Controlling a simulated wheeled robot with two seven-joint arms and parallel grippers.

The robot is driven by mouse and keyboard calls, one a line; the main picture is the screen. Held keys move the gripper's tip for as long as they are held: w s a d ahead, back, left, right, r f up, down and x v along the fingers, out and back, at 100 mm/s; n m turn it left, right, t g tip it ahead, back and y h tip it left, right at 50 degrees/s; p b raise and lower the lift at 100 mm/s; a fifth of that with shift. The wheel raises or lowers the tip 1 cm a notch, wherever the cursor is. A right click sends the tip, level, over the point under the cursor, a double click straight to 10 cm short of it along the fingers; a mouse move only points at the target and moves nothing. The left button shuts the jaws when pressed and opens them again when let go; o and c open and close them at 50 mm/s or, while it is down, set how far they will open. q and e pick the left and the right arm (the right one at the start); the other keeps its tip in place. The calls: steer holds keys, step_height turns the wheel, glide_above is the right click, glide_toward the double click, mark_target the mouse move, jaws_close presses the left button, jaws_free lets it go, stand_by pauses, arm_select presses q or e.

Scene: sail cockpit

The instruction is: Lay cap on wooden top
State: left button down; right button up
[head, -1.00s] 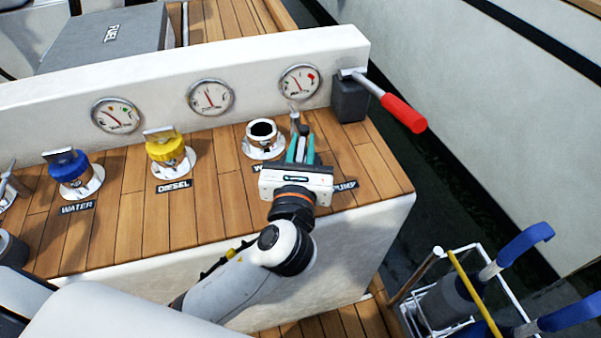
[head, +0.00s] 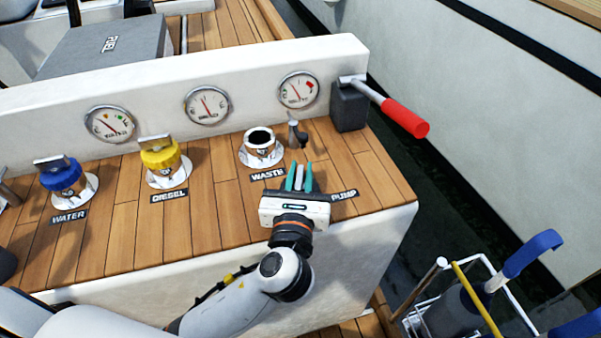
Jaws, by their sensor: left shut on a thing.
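The wooden top (head: 224,203) carries the deck fittings. My left gripper (head: 299,170), with teal fingers, is low over this top, in front of the waste fitting and to its right. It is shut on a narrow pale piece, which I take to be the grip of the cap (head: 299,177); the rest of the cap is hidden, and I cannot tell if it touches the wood. The waste fitting (head: 261,148) stands uncapped, with a dark round opening. My right gripper is not in view.
A small grey upright piece (head: 297,134) stands just beyond my left fingertips. The yellow diesel cap (head: 162,156) and blue water cap (head: 63,175) sit to the left. A red-handled pump lever (head: 403,117) juts out at right. Bare wood lies between the diesel and waste fittings.

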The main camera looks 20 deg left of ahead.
arm_select(q)
steer(key=c, duration=1.3)
jaws_free()
steer(key=shift+r, duration=0.1)
steer(key=shift+s+d, duration=0.1)
steer(key=shift+s, duration=0.25)
steer(key=p+v, duration=0.2)
steer(key=v, duration=0.9)
steer(key=shift+s, duration=0.15)
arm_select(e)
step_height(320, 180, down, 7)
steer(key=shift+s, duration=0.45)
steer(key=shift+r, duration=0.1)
